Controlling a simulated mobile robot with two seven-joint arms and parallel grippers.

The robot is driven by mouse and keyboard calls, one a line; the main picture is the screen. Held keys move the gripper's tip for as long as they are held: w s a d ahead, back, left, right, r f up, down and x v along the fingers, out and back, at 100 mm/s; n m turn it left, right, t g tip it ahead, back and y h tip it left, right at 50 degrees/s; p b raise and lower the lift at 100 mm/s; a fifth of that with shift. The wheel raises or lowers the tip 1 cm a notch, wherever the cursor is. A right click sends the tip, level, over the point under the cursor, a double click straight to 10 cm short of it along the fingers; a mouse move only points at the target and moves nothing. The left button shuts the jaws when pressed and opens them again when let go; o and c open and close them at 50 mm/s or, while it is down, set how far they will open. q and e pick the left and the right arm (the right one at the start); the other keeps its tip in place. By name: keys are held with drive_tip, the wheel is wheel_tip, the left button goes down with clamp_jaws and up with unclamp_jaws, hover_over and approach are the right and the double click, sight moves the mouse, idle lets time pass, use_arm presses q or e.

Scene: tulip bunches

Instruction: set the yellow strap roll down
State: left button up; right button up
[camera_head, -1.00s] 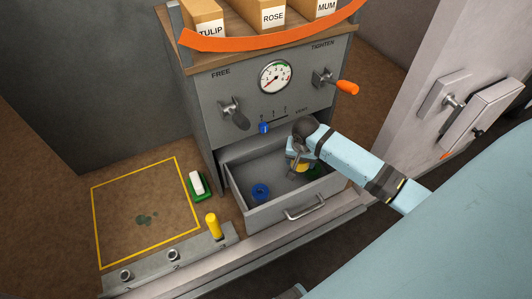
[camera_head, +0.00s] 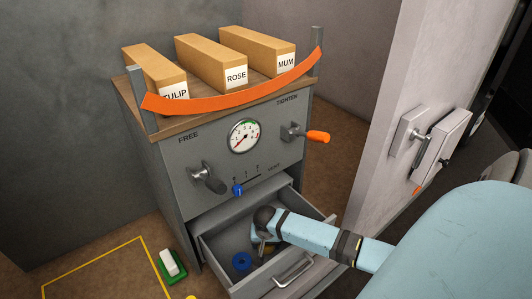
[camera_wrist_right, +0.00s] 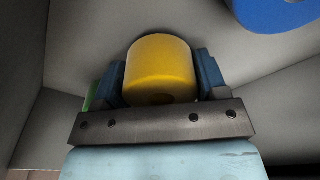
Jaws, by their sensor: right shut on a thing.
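The yellow strap roll (camera_wrist_right: 160,70) sits between the two blue fingers of my right gripper (camera_wrist_right: 163,76) in the right wrist view, held inside the open drawer. In the head view, my right gripper (camera_head: 264,238) reaches down into the drawer (camera_head: 215,247), and the arm hides nearly all of the yellow roll. I cannot tell whether the roll touches the drawer floor. A blue roll (camera_head: 242,261) lies in the drawer to the left of the gripper. It also shows in the right wrist view (camera_wrist_right: 275,12), at the top right. My left gripper is not in view.
The drawer front carries a metal handle (camera_head: 293,269). Above it, the grey cabinet has a gauge (camera_head: 243,136), an orange-handled lever (camera_head: 317,136) and boxes behind an orange strap (camera_head: 225,103). A green-and-white block (camera_head: 171,265) lies left of the cabinet. A green thing (camera_wrist_right: 92,96) shows beside the gripper.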

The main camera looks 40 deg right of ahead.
drive_tip(key=shift+f, duration=0.6)
drive_tip(key=shift+f, duration=0.1)
drive_tip(key=o, duration=1)
drive_tip(key=r, duration=0.3)
drive_tip(key=r+p, duration=0.1)
drive_tip(key=r, duration=0.3)
drive_tip(key=a+r, duration=0.1)
drive_tip(key=r, duration=0.3)
drive_tip(key=shift+s+p, duration=0.3)
drive_tip(key=shift+s, duration=0.1)
drive_tip(key=shift+s+r, duration=0.1)
drive_tip(key=shift+r, duration=0.45)
